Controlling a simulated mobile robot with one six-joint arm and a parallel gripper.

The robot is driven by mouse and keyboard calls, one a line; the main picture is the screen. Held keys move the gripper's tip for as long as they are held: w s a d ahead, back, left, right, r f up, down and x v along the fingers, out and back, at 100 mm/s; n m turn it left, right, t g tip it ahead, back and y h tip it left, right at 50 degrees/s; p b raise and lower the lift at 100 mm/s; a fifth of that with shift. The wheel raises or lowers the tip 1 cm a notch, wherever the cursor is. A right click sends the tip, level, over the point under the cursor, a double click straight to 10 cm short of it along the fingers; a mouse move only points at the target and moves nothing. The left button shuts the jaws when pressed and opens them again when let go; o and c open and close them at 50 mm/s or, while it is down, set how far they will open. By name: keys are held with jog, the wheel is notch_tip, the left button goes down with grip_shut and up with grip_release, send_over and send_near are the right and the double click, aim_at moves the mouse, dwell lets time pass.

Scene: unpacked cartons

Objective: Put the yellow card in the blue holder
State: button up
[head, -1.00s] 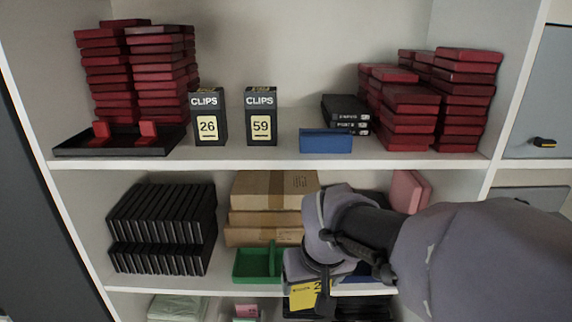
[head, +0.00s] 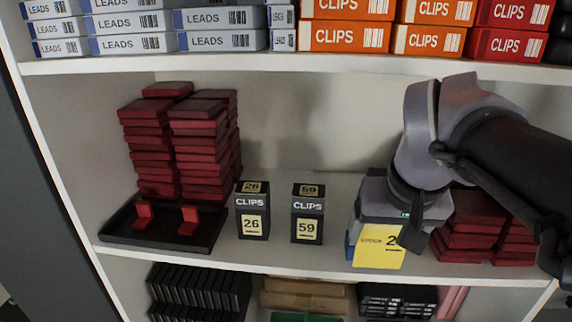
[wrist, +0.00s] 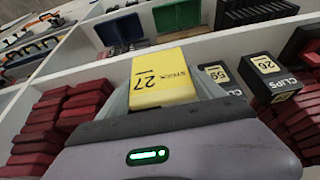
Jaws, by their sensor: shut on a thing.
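In the wrist view the card (wrist: 160,84) shows the number 27 between the fingers. The blue holder (head: 349,244) is on the middle shelf; only a sliver shows at the card's left edge, and the card and gripper hide the rest. I cannot tell whether card and holder touch. I cannot make out the holder in the wrist view.
Two black CLIPS boxes, 26 (head: 253,222) and 59 (head: 307,227), stand left of the card. Red cases (head: 470,225) are stacked close on the right. A black tray (head: 205,236) with red pieces lies far left. The shelf above holds LEADS and CLIPS boxes (head: 335,38).

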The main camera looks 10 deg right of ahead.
jog(key=w+d+f+b, duration=0.1)
jog(key=w, duration=0.1)
jog(key=w+d+f, duration=0.1)
jog(key=w+f, duration=0.1)
jog(key=w, duration=0.1)
jog(key=w+d+f+b, duration=0.1)
jog(key=w+f, duration=0.1)
jog(key=w, duration=0.1)
jog(key=shift+d+b, duration=0.3)
jog(key=shift+d, duration=0.1)
jog(key=shift+w, duration=0.2)
jog(key=shift+w+r, duration=0.1)
jog(key=shift+r, duration=0.05)
jog(key=shift+s, duration=0.2)
jog(key=o, duration=1.3)
jog(key=shift+w, duration=0.1)
jog(key=shift+o, duration=0.2)
